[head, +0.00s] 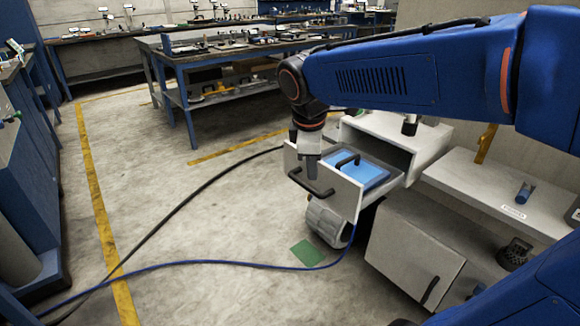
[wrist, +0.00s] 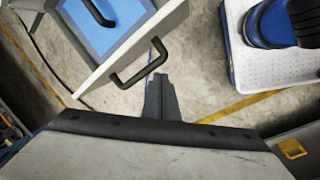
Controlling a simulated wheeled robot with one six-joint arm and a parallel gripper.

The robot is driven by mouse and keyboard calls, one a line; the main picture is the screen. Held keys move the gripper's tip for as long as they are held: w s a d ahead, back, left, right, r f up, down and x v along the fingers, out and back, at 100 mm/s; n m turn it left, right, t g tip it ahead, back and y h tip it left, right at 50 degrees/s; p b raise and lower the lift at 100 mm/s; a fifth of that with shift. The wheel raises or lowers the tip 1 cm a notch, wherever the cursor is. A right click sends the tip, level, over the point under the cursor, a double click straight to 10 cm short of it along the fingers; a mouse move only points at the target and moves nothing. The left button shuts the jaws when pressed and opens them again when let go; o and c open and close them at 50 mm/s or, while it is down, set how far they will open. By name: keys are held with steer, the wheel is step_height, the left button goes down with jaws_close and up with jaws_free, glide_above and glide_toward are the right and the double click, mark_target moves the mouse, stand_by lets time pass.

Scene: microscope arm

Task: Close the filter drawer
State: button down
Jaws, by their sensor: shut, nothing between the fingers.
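The filter drawer (head: 333,190) is a white-fronted drawer standing well out of its white cabinet (head: 425,143) in the head view. A black handle (head: 311,183) is on its front, and a blue panel with its own black handle (head: 347,160) lies inside. In the wrist view the drawer front (wrist: 130,45) runs diagonally at upper left, with its black handle (wrist: 140,68) near the centre. My gripper (head: 311,176) is shut and empty, pointing down at the drawer front beside the handle. In the wrist view its fingers (wrist: 158,80) are close to the handle; I cannot tell if they touch.
Below the drawer is a grey rounded object (head: 328,222). A white cabinet door (head: 412,262) with a black handle stands at lower right. A shelf (head: 480,185) holds a small blue item (head: 525,192). Cables cross the floor; open floor (head: 200,220) lies to the left.

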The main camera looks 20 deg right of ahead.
mark_target(290, 165)
steer(key=w+a+n+h, duration=0.1)
steer(key=w+a+n, duration=0.3)
steer(key=w, duration=0.3)
steer(key=w+a+n+h, duration=0.1)
steer(key=w+a+n, duration=0.2)
steer(key=w+n, duration=0.25)
steer(key=shift+g, duration=0.3)
steer(key=shift+w+d+f, duration=0.6)
steer(key=shift+d+f, duration=0.5)
steer(key=shift+f, duration=0.45)
steer(key=shift+w+d+f, duration=0.65)
steer(key=shift+d+f, duration=0.45)
steer(key=shift+f, duration=0.45)
steer(key=shift+w+d+f, duration=0.6)
steer(key=shift+d+f, duration=0.5)
steer(key=shift+f, duration=0.45)
steer(key=w+d, duration=0.2)
steer(key=d, duration=0.5)
steer(key=w+d, duration=0.3)
steer(key=d, duration=0.5)
steer(key=w+d, duration=0.3)
steer(key=d, duration=0.5)
steer(key=shift+w+d, duration=0.15)
steer(key=shift+w, duration=0.05)
steer(key=shift+w+d+r, duration=0.1)
steer(key=shift+w+d, duration=0.2)
steer(key=shift+d, duration=0.55)
steer(key=shift+w+r, duration=0.1)
